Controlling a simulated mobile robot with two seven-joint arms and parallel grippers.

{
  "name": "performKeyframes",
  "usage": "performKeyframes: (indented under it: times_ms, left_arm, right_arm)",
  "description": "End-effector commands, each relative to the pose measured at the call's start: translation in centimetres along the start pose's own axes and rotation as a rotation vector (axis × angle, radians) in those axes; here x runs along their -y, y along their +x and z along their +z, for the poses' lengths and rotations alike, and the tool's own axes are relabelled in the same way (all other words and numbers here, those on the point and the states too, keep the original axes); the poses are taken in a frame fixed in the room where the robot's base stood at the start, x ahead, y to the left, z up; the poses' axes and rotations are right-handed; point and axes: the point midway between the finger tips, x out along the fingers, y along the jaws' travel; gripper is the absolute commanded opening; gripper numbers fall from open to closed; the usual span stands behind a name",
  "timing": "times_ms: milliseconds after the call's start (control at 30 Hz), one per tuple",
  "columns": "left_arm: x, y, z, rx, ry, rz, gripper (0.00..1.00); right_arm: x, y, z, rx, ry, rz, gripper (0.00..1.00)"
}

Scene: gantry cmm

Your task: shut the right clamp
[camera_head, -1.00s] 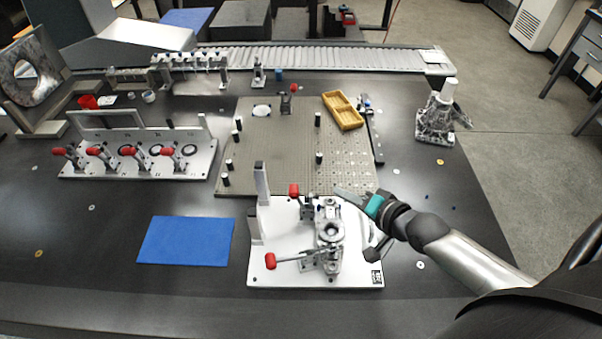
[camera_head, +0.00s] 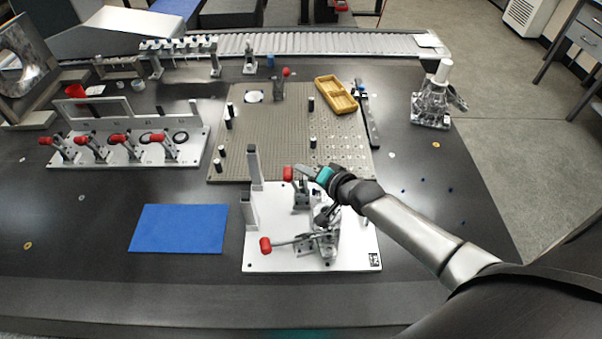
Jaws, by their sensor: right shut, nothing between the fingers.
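A white fixture plate (camera_head: 350,258) stands near the table's front edge and carries two toggle clamps with red grips. The rear clamp (camera_head: 301,197) has its handle upright, with its red grip (camera_head: 288,173) on top. The front clamp (camera_head: 305,242) has its handle lying low to the left, ending in a red grip (camera_head: 265,245). Which of them is the right clamp, I cannot tell. My right gripper (camera_head: 302,171) is shut and empty, its tips just right of the rear clamp's grip. Contact cannot be made out. My arm partly hides the part on the plate. My left gripper is out of view.
A grey hole plate (camera_head: 270,135) with short posts lies behind the fixture, a yellow tray (camera_head: 336,95) on it. A blue mat (camera_head: 178,228) lies left. A rack with several red-handled clamps (camera_head: 120,158) stands farther left. Upright bars (camera_head: 255,166) rise from the fixture's left side.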

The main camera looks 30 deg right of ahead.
Motion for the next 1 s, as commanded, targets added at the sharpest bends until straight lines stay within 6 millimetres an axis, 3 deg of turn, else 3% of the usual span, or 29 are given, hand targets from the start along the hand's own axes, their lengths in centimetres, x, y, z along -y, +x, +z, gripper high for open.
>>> performKeyframes:
  times_ms: [567,1000]
  left_arm:
    - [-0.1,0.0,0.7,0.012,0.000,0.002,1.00]
    - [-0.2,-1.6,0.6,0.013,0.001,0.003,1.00]
  right_arm:
    - [0.1,0.8,0.8,0.000,-0.002,0.001,0.00]
    - [0.6,1.1,1.1,0.000,-0.044,0.044,0.00]
